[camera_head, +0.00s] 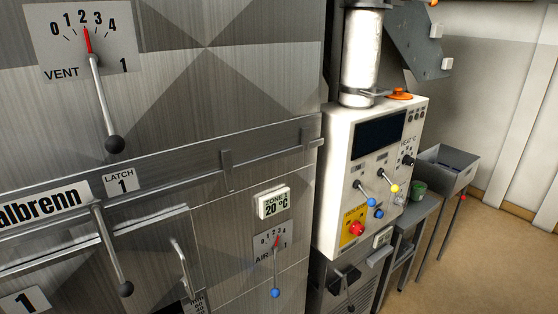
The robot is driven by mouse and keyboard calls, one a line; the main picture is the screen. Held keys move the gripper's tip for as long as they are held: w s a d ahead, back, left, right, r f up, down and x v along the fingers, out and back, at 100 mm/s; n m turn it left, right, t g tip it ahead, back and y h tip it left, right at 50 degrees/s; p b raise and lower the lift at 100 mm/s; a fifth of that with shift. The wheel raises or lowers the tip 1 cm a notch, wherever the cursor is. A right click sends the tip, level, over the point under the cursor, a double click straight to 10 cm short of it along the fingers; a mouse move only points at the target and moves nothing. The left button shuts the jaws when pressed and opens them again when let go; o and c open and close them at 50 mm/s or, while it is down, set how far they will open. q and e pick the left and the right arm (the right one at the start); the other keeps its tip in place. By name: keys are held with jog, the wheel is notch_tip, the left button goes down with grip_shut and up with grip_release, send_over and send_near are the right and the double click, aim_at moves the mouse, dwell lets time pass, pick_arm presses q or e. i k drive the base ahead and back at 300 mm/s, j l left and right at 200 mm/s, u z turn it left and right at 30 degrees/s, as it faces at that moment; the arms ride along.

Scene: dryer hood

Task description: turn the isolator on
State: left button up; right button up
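The isolator is a red rotary knob (357,229) on a yellow plate (353,226), low on the front of a white control cabinet (338,171). The cabinet stands to the right of the large metal dryer. The markings on the yellow plate are too small to read, so I cannot tell the knob's position. Neither of my grippers shows in the head view.
Levers with blue (374,208) and yellow (394,188) knobs stick out just above the isolator. The dryer wall (215,100) carries a vent lever (103,105), latch lever (113,250) and air lever (276,270). Tan floor (480,260) is open at right.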

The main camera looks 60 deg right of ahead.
aim_at(357, 228)
jog(key=z, duration=2.6)
